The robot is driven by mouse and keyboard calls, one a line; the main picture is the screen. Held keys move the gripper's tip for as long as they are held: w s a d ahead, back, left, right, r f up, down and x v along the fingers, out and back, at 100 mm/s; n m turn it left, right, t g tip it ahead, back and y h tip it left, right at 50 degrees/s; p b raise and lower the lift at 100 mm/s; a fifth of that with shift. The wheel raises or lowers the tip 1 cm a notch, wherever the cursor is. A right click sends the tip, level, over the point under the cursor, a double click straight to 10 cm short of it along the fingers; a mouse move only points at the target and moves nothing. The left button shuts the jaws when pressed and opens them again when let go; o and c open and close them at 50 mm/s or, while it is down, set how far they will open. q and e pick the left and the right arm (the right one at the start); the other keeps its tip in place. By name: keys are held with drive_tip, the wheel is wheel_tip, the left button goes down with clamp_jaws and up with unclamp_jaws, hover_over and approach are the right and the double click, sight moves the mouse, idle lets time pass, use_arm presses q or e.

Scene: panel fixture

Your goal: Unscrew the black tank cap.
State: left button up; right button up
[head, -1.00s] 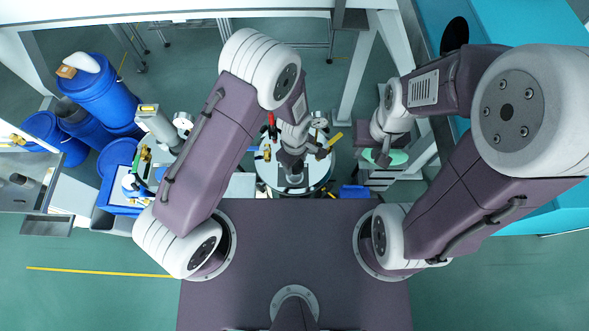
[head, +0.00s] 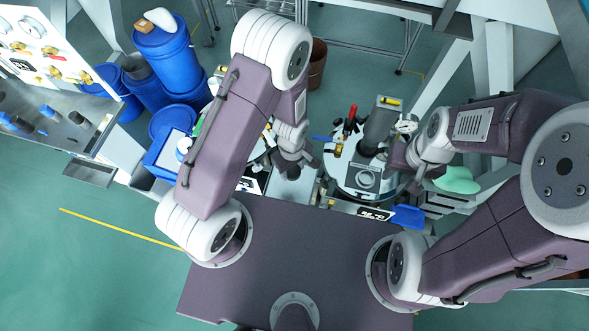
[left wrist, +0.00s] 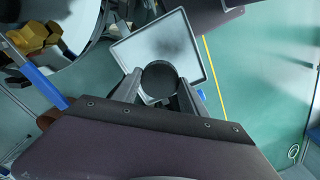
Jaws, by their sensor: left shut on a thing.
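My left gripper (left wrist: 158,92) is shut on the round black cap (left wrist: 159,77), seen in the left wrist view. The cap is held away from the tank, over a grey tray (left wrist: 180,45). In the head view my left gripper (head: 291,166) is left of the tank, and the cap is hard to make out there. The round pale tank (head: 340,184) stands to its right, with a round fitting (head: 366,178) on its lid. My right gripper (head: 416,180) is at the tank's right side, and its jaws are too unclear to read.
Blue drums (head: 165,50) stand at the far left. A panel with valves (head: 50,60) is at the left edge. A red-handled lever (head: 350,122) and yellow fittings rise from the tank. The grey tray (head: 290,188) has clear room.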

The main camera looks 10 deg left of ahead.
use_arm(q)
drive_tip(key=shift+a+f+b, duration=0.25)
drive_tip(key=shift+f+b, duration=0.15)
wheel_tip(320, 180, down, 6)
drive_tip(key=b, duration=0.5)
drive_tip(key=shift+r, duration=0.15)
drive_tip(key=shift+f+b, duration=0.3)
drive_tip(key=shift+b, duration=0.25)
drive_tip(key=shift+r, duration=0.1)
drive_tip(key=o, duration=1.5)
wheel_tip(320, 180, up, 9)
drive_tip(key=shift+r+p, duration=0.1)
drive_tip(key=shift+p, duration=0.2)
drive_tip(key=shift+a, duration=0.1)
